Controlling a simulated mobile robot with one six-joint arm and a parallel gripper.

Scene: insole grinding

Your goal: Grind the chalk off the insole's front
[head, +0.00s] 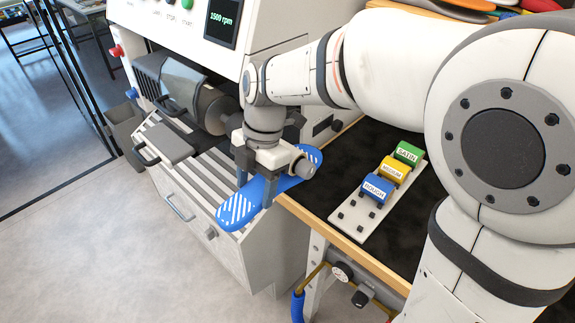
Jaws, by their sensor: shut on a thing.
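A blue insole (258,195) with white striped patches, which look like chalk, at both ends is in the head view, left of the bench edge. My gripper (256,182) points down and is shut on the insole near its middle. The gripper and wrist hide part of the insole. The grinding machine (270,20) stands behind, with its display reading 1500 rpm. A grey cylindrical drum (215,108) juts from the machine to the left of my wrist. The insole is apart from the drum, in front of and below it. I cannot tell which end is the front.
A white rack (350,222) on the dark bench (325,190) holds blue, yellow and green blocks; the blue one reads ROUGH. A slatted cabinet (190,180) stands below the drum.

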